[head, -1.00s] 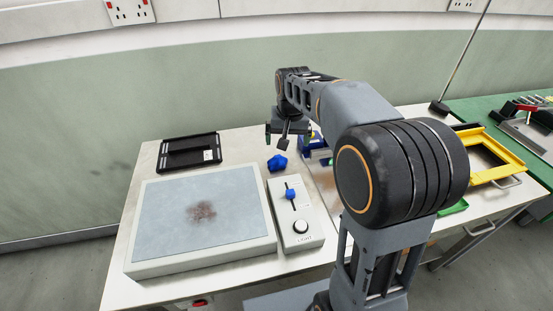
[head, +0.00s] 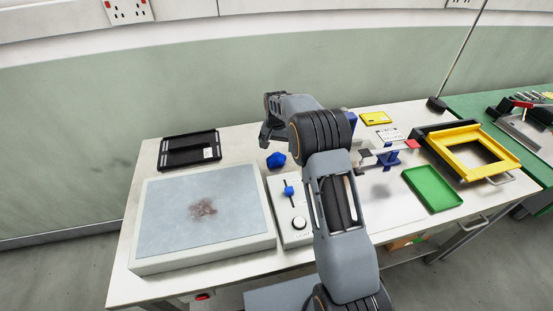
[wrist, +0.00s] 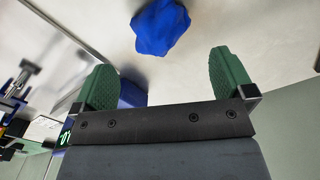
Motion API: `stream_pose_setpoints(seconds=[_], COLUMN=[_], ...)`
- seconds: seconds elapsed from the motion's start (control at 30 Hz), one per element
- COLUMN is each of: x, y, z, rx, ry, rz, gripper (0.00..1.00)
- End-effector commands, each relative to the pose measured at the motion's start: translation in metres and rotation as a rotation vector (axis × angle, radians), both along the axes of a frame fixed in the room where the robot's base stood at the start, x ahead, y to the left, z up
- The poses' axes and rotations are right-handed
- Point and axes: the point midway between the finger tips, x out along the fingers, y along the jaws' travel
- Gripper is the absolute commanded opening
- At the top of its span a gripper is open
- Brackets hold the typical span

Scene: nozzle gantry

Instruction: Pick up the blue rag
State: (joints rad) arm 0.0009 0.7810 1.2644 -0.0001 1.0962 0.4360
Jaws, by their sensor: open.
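The blue rag (head: 276,160) is a small crumpled lump on the white table, behind the control box with the blue slider. In the wrist view the rag (wrist: 160,26) lies ahead of the fingertips, roughly in line with the gap between them. My gripper (wrist: 165,72) shows two green ribbed fingers spread wide with nothing between them. In the head view my gripper (head: 265,138) is close to the rag, just behind and left of it, partly hidden by my arm.
A grey-blue panel (head: 170,205) with a brown stain fills the table's left front. A black tray (head: 175,155) lies behind it. The slider box (head: 287,222) sits in front of the rag. A green tray (head: 434,188) and a yellow frame (head: 500,172) are at right.

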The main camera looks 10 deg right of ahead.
Motion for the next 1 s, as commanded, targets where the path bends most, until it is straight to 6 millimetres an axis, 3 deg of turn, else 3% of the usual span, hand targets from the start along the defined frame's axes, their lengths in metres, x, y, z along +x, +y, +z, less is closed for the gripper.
stream_pose_setpoints(seconds=[0.27, 0.6, 0.93, 1.0], x=[-0.001, -0.003, -0.003, -0.003], y=[0.000, 0.000, 0.000, 0.000], z=[-0.016, -0.058, -0.065, -0.065], rx=[0.000, 0.000, 0.000, 0.000], ry=[0.002, 0.002, 0.000, 0.000], rz=[0.000, 0.001, 0.001, 0.001], gripper=[1.00, 1.00, 1.00, 0.95])
